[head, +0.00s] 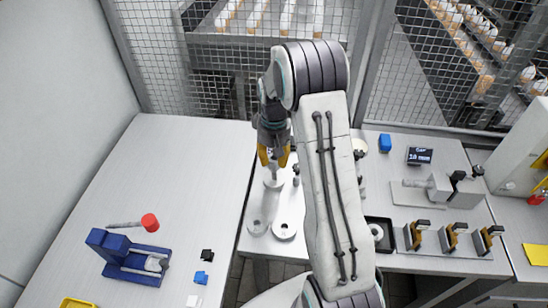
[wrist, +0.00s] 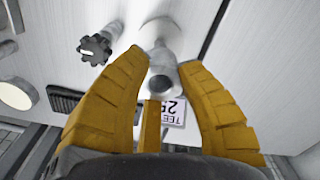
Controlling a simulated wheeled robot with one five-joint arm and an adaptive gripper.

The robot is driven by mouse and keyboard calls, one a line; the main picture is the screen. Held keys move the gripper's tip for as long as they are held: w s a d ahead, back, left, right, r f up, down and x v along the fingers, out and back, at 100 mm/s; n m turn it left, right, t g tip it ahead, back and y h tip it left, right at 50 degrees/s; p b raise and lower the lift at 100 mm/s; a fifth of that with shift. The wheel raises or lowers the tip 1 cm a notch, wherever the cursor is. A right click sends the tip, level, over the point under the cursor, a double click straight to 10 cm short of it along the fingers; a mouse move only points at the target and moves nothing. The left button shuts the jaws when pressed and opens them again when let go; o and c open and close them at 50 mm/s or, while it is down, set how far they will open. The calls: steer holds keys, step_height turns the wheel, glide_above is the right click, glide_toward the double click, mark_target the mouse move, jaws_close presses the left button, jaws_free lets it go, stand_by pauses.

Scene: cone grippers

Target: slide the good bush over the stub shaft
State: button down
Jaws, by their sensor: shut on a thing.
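My gripper (head: 272,160) points down over the narrow strip of bench left of my arm, its yellow fingers closed on a small grey cylindrical piece, which I take for the bush. In the wrist view my gripper (wrist: 163,85) has the grey bush (wrist: 162,84) between its fingers, its round dark end facing the camera. Directly beyond it is a pale round post with a wide base, apparently the stub shaft (wrist: 158,35); its base also shows below the fingers in the head view (head: 273,184). Whether the bush is around the shaft or only in line with it I cannot tell.
A dark knob (wrist: 94,49) stands close beside the post. A grey disc (head: 257,226) and a pale holed disc (head: 285,230) lie nearer. A blue fixture (head: 128,256) and red-headed mallet (head: 149,222) are on the left table. A gauge display (head: 420,156) stands right.

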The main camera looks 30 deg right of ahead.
mark_target(274, 171)
steer(key=shift+f+b, duration=2.3)
steer(key=shift+f, duration=0.6)
steer(key=c, duration=0.9)
jaws_free()
step_height(274, 171, up, 12)
steer(key=shift+r, duration=0.1)
steer(key=shift+s, duration=0.1)
